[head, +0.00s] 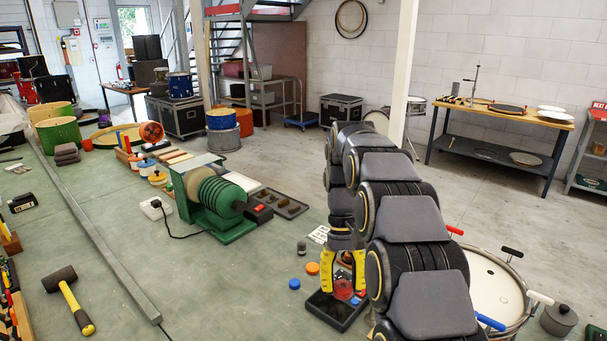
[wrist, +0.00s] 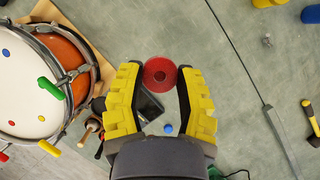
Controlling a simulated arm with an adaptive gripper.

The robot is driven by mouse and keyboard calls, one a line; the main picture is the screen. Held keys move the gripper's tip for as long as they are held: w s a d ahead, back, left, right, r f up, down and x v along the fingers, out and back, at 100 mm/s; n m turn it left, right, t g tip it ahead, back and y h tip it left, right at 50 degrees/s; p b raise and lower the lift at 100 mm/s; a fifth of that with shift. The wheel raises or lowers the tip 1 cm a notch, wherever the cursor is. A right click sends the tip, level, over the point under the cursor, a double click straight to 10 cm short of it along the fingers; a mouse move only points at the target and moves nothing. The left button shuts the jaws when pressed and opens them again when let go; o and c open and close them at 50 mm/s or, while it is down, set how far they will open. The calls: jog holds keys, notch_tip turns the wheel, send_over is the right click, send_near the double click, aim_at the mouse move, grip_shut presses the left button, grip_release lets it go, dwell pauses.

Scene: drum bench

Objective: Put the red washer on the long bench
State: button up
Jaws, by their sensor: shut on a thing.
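My gripper (head: 342,288) is at the lower middle of the head view, pointing down, with yellow fingers. It is shut on the red washer (wrist: 160,73), a flat ring with a dark central hole, held between the fingertips in the wrist view. The washer also shows as a red patch between the fingers in the head view (head: 343,289). A black tray (head: 322,308) lies beneath or just beside the gripper; I cannot tell the exact gap. The wide green-grey work surface (head: 225,290) spreads under these things; I cannot tell for certain whether it is the long bench.
An orange disc (head: 312,268) and a blue cap (head: 294,284) lie left of my gripper. A drum (head: 495,290) stands to the right. A green machine (head: 212,205) stands farther back. A mallet (head: 68,300) lies left. A wood-topped workbench (head: 505,115) stands back right. The middle left surface is clear.

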notch_tip(320, 180, down, 8)
jog(key=s+n+h, duration=0.1)
jog(key=n+h, duration=0.2)
jog(key=n, duration=0.4)
jog(key=n+t+h, duration=0.2)
jog(key=n+t, duration=0.2)
jog(key=n, duration=0.6)
send_over(357, 338)
jog(key=s, duration=0.2)
jog(key=f, duration=1.6)
jog(key=shift+s+a, duration=0.2)
jog(key=shift+a, duration=0.2)
jog(key=shift+w+d+f, duration=0.1)
jog(key=shift+w+f, duration=0.25)
jog(key=shift+f, duration=0.2)
jog(key=shift+w+f, duration=0.15)
jog(key=shift+f, duration=1.5)
jog(key=shift+f, duration=0.1)
